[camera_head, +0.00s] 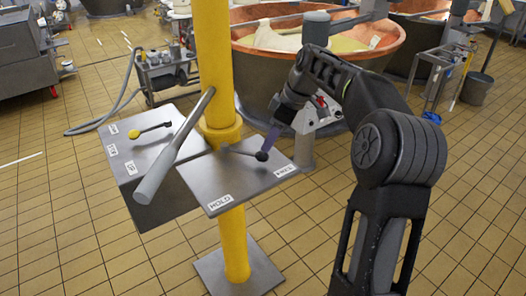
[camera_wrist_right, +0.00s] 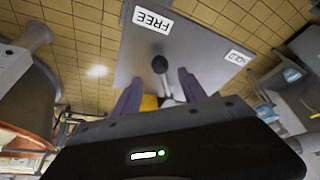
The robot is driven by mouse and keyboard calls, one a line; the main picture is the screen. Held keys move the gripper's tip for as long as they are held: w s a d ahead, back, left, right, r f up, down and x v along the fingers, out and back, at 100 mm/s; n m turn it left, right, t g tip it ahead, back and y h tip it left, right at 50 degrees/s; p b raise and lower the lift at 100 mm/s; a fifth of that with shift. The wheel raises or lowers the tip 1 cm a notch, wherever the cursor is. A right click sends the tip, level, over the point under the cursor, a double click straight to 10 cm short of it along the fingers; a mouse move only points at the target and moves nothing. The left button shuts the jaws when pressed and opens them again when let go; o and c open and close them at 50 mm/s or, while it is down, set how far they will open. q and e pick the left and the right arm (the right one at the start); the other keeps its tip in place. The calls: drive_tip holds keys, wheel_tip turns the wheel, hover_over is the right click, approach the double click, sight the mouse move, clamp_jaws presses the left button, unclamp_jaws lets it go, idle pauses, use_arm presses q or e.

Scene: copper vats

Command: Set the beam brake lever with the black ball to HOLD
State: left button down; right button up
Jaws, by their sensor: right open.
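The beam brake lever's black ball (camera_head: 262,156) is on a thin rod above a grey plate (camera_head: 240,184) on the yellow pole. The plate carries a HOLD label (camera_head: 220,202) and a FREE label (camera_head: 286,171). The ball is toward the FREE side. My right gripper (camera_head: 271,140) is just above and behind the ball. In the right wrist view the open fingers (camera_wrist_right: 160,82) point at the plate, with the black ball (camera_wrist_right: 160,63) between and slightly past their tips. I cannot tell whether they touch it. My left gripper is out of view.
A thick grey bar (camera_head: 172,148) slants in front of the yellow pole (camera_head: 212,60). Left of it, a box (camera_head: 128,165) carries a yellow-ball lever (camera_head: 134,134). A copper vat (camera_head: 300,70) stands behind.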

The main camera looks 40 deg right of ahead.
sight(249, 154)
drive_tip(key=p+x, duration=0.1)
drive_tip(key=x, duration=0.5)
drive_tip(key=shift+w+a+f, duration=0.1)
drive_tip(key=shift+f, duration=0.3)
drive_tip(key=shift+c, duration=0.3)
clamp_jaws()
idle(0.7)
